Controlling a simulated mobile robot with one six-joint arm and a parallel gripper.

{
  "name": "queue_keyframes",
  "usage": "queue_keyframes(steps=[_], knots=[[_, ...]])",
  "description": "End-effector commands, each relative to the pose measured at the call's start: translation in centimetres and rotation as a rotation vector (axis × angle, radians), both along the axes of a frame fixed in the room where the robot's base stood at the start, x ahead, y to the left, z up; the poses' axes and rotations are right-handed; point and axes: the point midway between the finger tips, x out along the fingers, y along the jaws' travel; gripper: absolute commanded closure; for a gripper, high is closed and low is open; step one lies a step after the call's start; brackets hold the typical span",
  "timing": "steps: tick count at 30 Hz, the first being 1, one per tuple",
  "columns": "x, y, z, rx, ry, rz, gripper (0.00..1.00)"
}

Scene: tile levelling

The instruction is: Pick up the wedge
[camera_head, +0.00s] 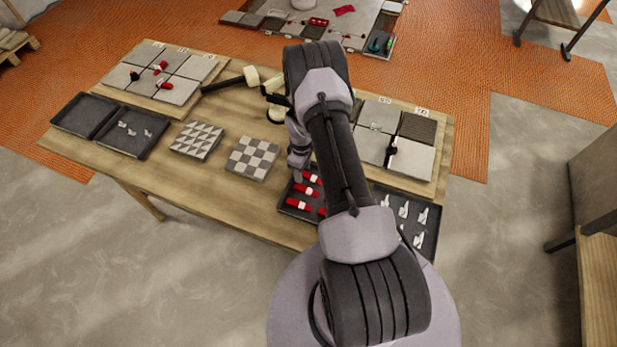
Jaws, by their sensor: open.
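Several red wedges with pale middles, one at the front left (300,205), lie in a dark tray (290,211) at the table's front edge, left of my forearm. The forearm hides the tray's right part. More red wedges sit on the tile panel at the left, one on its lower tiles (165,85). My gripper (297,176) points down at the back left of the dark tray, close to the wedges there. It is open, with nothing seen in it. Its fingertips are small and partly hidden, so contact with a wedge cannot be told.
A tray of white clips (420,213) lies right of my arm, partly hidden. Patterned tile samples, one checkered (253,158), lie left of my gripper. A mallet (230,83) lies behind them. Tile panels fill the table's back corners; two dark trays stand at the left.

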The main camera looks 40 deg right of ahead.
Motion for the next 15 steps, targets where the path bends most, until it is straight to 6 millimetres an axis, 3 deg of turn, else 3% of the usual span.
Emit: queue_keyframes(steps=[6, 13, 15], knots=[[0.03, -0.02, -0.14, 0.000, -0.001, 0.000, 0.55], [0.02, -0.02, -0.12, 0.000, -0.001, 0.000, 0.98], [0.02, -0.02, -0.12, 0.000, -0.001, 0.000, 1.00]])
